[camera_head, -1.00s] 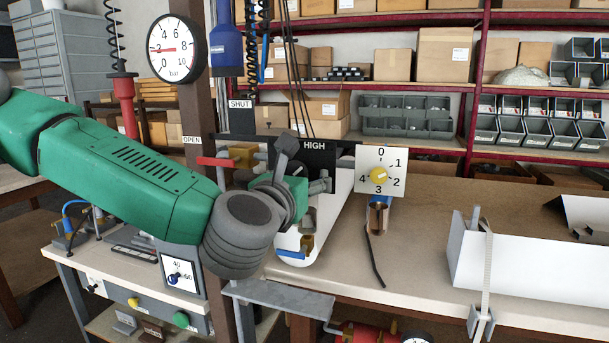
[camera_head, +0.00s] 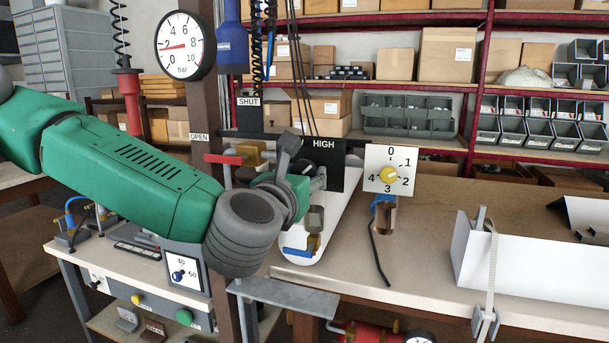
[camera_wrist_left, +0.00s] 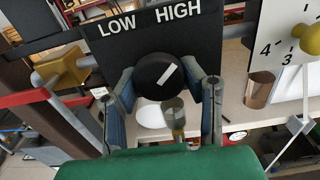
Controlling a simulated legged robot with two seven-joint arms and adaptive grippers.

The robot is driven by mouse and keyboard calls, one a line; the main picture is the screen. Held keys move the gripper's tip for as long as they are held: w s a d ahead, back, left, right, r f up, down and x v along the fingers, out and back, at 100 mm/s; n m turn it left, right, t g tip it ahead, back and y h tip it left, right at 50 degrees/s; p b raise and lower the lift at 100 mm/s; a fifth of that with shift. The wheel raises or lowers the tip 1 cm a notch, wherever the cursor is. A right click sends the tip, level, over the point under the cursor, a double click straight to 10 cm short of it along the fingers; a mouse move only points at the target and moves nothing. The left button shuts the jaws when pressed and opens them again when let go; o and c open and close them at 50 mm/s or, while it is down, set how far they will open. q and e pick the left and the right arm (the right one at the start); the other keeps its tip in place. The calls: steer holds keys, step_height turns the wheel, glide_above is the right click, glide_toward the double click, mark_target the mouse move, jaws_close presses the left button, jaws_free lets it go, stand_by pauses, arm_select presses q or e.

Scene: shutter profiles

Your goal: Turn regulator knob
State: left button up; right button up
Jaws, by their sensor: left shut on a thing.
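The regulator knob (camera_wrist_left: 160,78) is black and round with a white pointer bar. In the left wrist view it sits below a black plate (camera_wrist_left: 113,48) lettered LOW and HIGH, and its bar slants up to the right, towards HIGH. My left gripper (camera_wrist_left: 160,85) has a finger on each side of the knob and is shut on it. In the head view my left gripper (camera_head: 310,182) is in front of the black plate (camera_head: 324,158) and hides most of the knob. My right gripper is in neither view.
A pressure gauge (camera_head: 181,45) hangs on the post, its needle pointing left. A white dial (camera_head: 376,159) with a yellow knob (camera_head: 389,175) stands right of the black plate. A red-handled brass valve (camera_head: 223,159) is close on the left. A white profile (camera_head: 500,262) lies at right.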

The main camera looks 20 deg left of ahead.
arm_select(q)
steer(key=shift+r, duration=0.1)
stand_by(0.6)
steer(key=o, duration=1.2)
steer(key=shift+w, duration=0.2)
steer(key=shift+s+a+f, duration=0.1)
steer(key=shift+s+a, duration=0.05)
steer(key=shift+s, duration=1.7)
steer(key=shift+s+a+f, duration=0.1)
steer(key=shift+s, duration=1.75)
